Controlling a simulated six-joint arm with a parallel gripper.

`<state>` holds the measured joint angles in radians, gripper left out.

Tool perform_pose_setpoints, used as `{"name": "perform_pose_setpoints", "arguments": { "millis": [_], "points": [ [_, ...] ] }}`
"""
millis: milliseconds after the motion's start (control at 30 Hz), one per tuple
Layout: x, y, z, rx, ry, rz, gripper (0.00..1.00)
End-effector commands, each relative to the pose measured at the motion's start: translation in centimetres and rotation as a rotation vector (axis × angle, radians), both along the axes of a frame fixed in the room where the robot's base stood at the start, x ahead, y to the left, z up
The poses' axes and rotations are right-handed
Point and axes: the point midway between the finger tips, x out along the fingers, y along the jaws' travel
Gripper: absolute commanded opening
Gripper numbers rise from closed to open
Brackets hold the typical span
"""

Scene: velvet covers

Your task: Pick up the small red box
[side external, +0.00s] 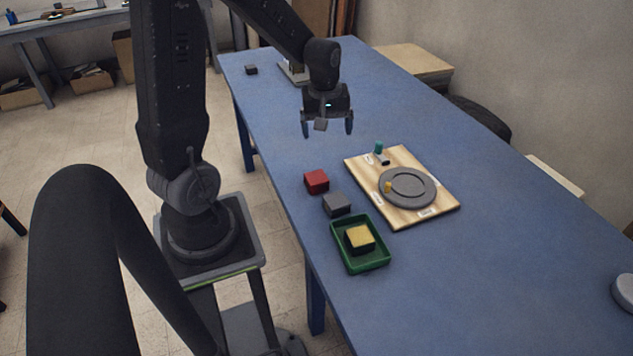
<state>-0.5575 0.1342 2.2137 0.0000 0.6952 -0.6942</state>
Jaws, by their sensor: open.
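The small red box (316,181) sits on the blue table near its left edge, beside a wooden board. My gripper (327,129) hangs above the table, higher in the picture than the red box and apart from it. Its two fingers point down and are spread open. A small dark grey block shape shows between the fingers; I cannot tell whether it is part of the gripper or a thing behind it.
A grey box (337,204) stands just below the red box. A green tray (372,266) holds a black box with a yellow top (359,238). The wooden board (411,221) bears a grey round plate (408,187) and small pegs.

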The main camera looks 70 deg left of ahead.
Motion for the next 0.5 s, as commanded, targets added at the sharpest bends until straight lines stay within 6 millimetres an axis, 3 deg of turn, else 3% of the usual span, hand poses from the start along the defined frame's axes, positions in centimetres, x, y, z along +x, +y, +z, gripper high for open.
{"name": "perform_pose_setpoints", "arguments": {
  "millis": [100, 200, 367, 500],
  "points": [
    [-0.4, 3.1, -3.4, -0.040, 0.048, 0.176, 0.89],
    [-0.7, 4.5, -5.0, -0.057, 0.066, 0.265, 0.89],
    [-0.9, 5.2, -6.5, -0.066, 0.077, 0.313, 0.89],
    [-1.0, 5.1, -8.8, -0.069, 0.081, 0.312, 0.89]
  ]
}}
